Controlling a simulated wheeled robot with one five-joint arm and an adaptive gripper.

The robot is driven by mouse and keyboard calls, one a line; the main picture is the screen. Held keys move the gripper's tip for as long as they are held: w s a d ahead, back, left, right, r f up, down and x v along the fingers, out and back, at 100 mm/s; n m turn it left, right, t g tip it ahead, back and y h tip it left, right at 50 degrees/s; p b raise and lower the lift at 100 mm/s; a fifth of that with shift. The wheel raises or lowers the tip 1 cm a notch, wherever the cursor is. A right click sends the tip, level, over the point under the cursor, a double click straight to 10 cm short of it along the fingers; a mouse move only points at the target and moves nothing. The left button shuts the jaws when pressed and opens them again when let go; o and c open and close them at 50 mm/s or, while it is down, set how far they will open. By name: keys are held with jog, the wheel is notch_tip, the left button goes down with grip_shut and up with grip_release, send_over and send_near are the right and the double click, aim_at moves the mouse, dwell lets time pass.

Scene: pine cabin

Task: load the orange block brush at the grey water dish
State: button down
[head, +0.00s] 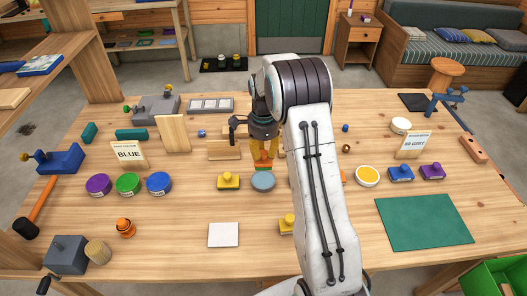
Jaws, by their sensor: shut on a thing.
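My gripper (263,153) is in the middle of the table in the head view, pointing down with its yellow-orange fingers. It is shut on the orange block brush (263,167), of which a low orange strip shows under the fingertips. The grey water dish (263,182) is a round, flat grey disc just in front of the brush, on the near side. The brush appears close to the dish's far rim; whether they touch, I cannot tell.
A yellow-topped block (229,182) stands just left of the dish. Purple (98,185), green (128,183) and blue (158,183) tins are farther left. A white sheet (223,235) lies in front, a green mat (424,222) at right. My arm hides table to the right.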

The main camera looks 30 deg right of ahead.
aim_at(263, 160)
jog(key=shift+f+b, duration=1.8)
jog(key=shift+f, duration=1.2)
jog(key=shift+f+b, duration=0.45)
jog(key=shift+f, duration=0.05)
dwell(0.3)
jog(key=shift+r, duration=0.15)
jog(key=shift+r+p, duration=2.4)
jog(key=shift+r, duration=1)
